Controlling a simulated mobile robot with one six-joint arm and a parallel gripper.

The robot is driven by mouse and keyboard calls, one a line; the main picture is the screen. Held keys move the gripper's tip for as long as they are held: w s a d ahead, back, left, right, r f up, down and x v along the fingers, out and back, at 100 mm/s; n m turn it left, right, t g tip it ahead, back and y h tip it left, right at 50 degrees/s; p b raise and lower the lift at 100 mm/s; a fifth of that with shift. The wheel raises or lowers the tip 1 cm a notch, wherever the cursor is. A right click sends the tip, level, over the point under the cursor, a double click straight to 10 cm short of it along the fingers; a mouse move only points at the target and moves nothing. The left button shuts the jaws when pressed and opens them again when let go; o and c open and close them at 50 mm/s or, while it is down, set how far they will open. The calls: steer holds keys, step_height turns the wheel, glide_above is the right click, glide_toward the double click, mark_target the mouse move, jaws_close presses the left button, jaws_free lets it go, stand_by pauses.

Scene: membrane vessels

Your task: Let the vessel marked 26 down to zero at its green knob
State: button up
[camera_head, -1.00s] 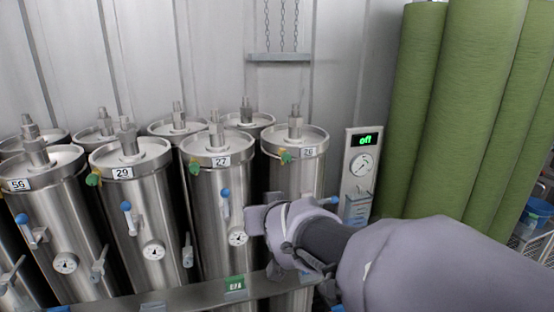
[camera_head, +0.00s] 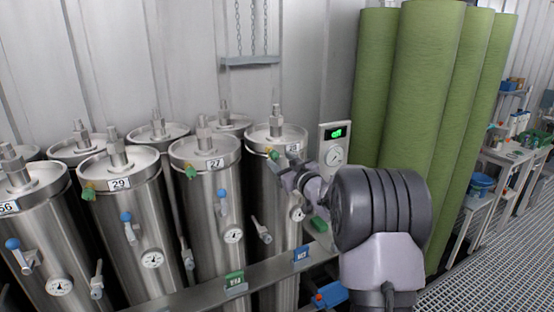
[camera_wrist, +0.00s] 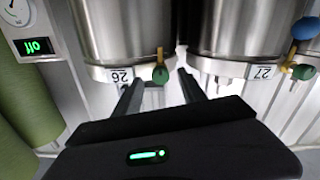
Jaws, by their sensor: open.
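The vessel marked 26 (camera_head: 268,195) is a steel cylinder at the right end of the front row; its label is partly hidden in the head view and reads 26, upside down, in the wrist view (camera_wrist: 120,76). Its green knob (camera_wrist: 160,74), with a yellow tab, sits at the rim beside the label. The knob also shows in the head view (camera_head: 274,154). My gripper (camera_wrist: 158,88) is open, with one finger on each side of the knob in the picture; whether either touches it I cannot tell. In the head view my gripper (camera_head: 285,169) is close to the knob.
Vessel 27 (camera_head: 206,185), with its own green knob (camera_wrist: 302,72), stands just left of 26. Vessel 29 (camera_head: 115,220) is farther left. A panel with a gauge and a green "off" display (camera_head: 335,133) stands right of 26. Tall green rolls (camera_head: 420,90) stand behind it.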

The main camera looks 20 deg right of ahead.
mark_target(276, 156)
steer(key=shift+w, duration=1.5)
steer(key=shift+a, duration=0.1)
jaws_close()
